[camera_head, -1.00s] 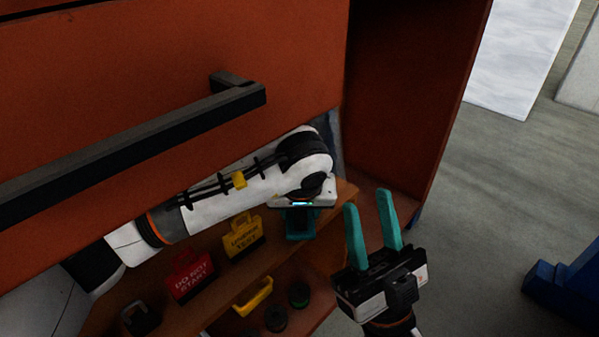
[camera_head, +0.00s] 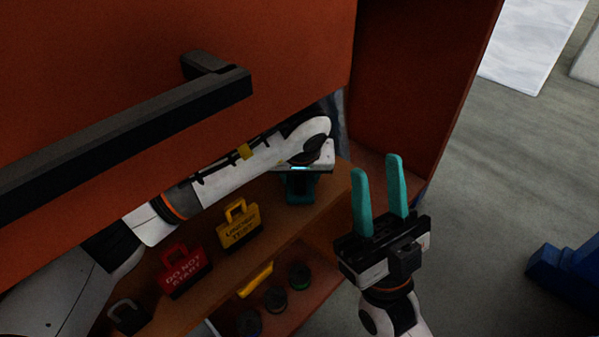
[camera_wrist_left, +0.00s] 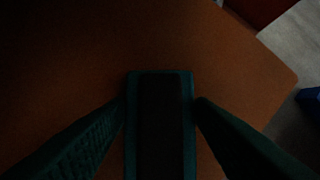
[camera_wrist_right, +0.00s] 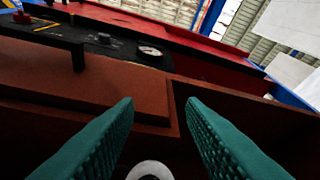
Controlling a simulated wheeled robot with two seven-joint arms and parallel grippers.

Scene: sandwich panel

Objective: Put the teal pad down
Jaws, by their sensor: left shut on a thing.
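The teal pad (camera_wrist_left: 160,75) is a teal-edged block with a dark middle, seen in the left wrist view between the two fingers of my left gripper (camera_wrist_left: 160,110). My left gripper is shut on it. In the head view my left gripper (camera_head: 300,190) is under the raised orange panel, over the right part of the wooden shelf (camera_head: 322,200). I cannot tell whether the pad touches the shelf. My right gripper (camera_head: 382,195) is open and empty, outside the cabinet at the right; its spread fingers show in the right wrist view (camera_wrist_right: 160,125).
A yellow tag (camera_head: 239,227) and a red "do not start" tag (camera_head: 184,272) stand on the shelf left of my left gripper. A dark padlock (camera_head: 128,316) is further left. Rolls (camera_head: 275,299) lie on a lower level. The orange panel with its black handle (camera_head: 125,125) hangs over my left arm.

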